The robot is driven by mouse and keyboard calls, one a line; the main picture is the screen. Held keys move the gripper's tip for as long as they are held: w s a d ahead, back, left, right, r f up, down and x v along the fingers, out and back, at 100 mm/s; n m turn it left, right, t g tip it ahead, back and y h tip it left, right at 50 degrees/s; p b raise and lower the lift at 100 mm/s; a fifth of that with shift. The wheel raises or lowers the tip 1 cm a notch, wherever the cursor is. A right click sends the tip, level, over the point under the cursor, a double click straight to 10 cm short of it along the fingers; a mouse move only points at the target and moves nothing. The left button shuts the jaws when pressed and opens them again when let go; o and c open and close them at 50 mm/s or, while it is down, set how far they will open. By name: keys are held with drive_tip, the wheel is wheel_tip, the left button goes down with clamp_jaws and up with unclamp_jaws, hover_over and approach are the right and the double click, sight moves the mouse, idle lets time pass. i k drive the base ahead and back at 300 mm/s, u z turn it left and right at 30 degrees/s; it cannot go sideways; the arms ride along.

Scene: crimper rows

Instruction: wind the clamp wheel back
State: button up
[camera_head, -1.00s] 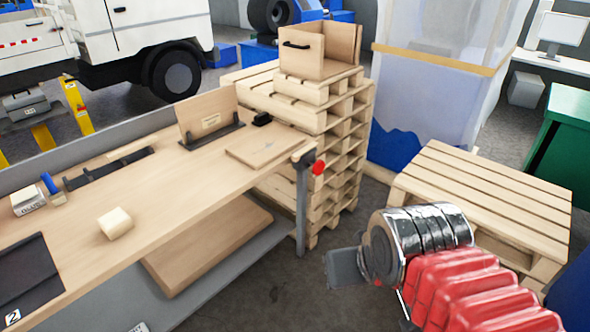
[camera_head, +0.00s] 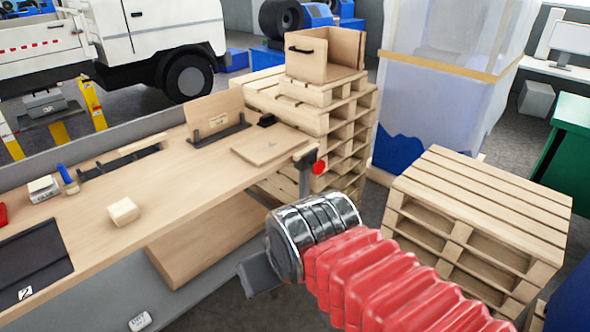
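A small red wheel (camera_head: 320,167) sits on a grey clamp (camera_head: 305,163) at the right corner of the wooden workbench (camera_head: 180,205). I take it to be the clamp wheel. My gripper (camera_head: 258,276) is at the lower middle, below and left of the wheel and apart from it, in front of the bench's side.
A board (camera_head: 270,145), a small wooden block (camera_head: 123,211) and a black mat (camera_head: 35,258) lie on the bench. A pallet stack (camera_head: 335,125) stands behind the clamp. Another pallet stack (camera_head: 480,205) stands at right. Some grey floor between them is clear.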

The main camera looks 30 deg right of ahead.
sight(319, 167)
drive_tip(key=u, duration=0.7)
drive_tip(key=i, duration=1.5)
